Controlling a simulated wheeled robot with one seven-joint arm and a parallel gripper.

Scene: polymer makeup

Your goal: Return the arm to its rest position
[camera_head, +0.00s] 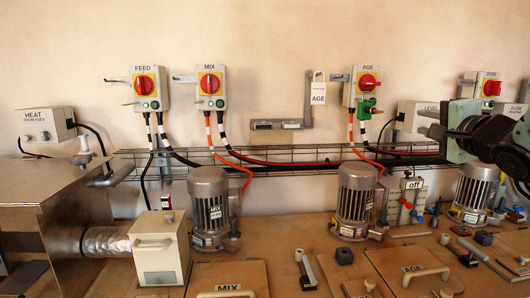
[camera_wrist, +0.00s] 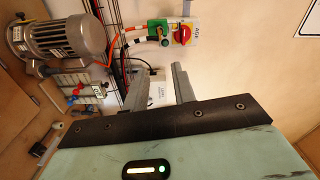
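My arm (camera_head: 490,138) reaches in from the right edge in the head view, in front of the wall. My gripper (camera_wrist: 160,86) shows its two grey fingers in the wrist view, with a gap between them and nothing held. In the head view the gripper (camera_head: 428,122) points left, between the AGE switch box and the DOSE switch box. The AGE switch box (camera_head: 359,88) has a red and yellow knob and a green device (camera_head: 367,109) on its lower right; the device also shows in the wrist view (camera_wrist: 158,31). The gripper touches nothing that I can see.
FEED (camera_head: 145,88) and MIX (camera_head: 208,88) boxes hang left on the wall. An AGE tag (camera_head: 318,92) hangs near a grey bracket. Several motors, including a middle one (camera_head: 355,200), stand on the bench. A wire cable tray (camera_head: 270,165) runs behind them. A metal cabinet (camera_head: 45,225) stands left.

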